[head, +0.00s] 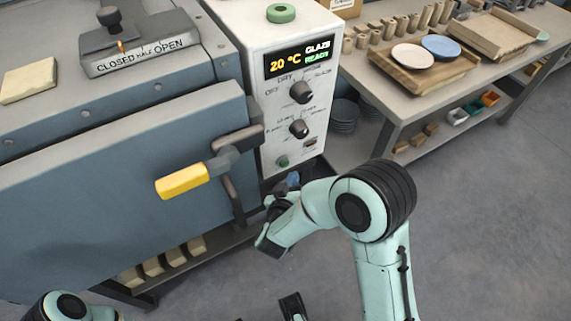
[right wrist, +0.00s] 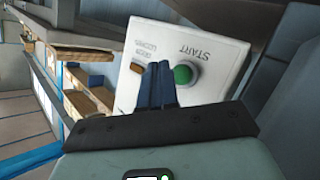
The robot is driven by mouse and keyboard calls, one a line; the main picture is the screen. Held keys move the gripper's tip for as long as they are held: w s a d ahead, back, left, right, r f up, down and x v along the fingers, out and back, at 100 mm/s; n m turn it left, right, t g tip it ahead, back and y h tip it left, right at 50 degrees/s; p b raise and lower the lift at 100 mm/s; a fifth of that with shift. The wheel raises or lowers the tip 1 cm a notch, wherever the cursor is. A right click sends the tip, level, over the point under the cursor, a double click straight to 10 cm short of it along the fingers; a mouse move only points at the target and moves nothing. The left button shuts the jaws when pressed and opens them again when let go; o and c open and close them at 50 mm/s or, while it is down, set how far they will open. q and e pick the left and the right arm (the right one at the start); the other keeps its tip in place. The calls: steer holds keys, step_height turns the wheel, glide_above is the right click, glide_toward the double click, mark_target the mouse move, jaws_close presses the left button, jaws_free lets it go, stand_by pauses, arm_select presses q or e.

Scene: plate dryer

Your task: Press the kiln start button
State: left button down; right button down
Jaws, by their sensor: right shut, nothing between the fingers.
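The kiln's white control panel (head: 283,120) carries a small green start button (head: 283,161) near its lower left corner. In the right wrist view the button (right wrist: 183,74) is round and green, beside the word START. My right gripper (head: 289,184) is just below the button in the head view. Its fingers (right wrist: 157,84) are shut and empty. In the wrist view they cover the panel just left of the button. I cannot tell whether they touch the panel.
The kiln door (head: 120,190) with its yellow handle (head: 183,181) is left of the panel. Two dark knobs (head: 301,92) and a lit display (head: 299,58) sit above the button. A small amber part (right wrist: 137,67) is beside it. A workbench (head: 400,95) stands right; open floor lies in front.

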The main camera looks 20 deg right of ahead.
steer(key=shift+w, duration=0.6)
steer(key=shift+w, duration=0.2)
stand_by(1.5)
steer(key=shift+w+p, duration=0.25)
steer(key=shift+p, duration=0.1)
steer(key=shift+w+a, duration=0.1)
steer(key=shift+w, duration=0.4)
stand_by(0.6)
steer(key=shift+s, duration=0.1)
stand_by(0.3)
steer(key=shift+s+p, duration=0.5)
steer(key=shift+s, duration=0.3)
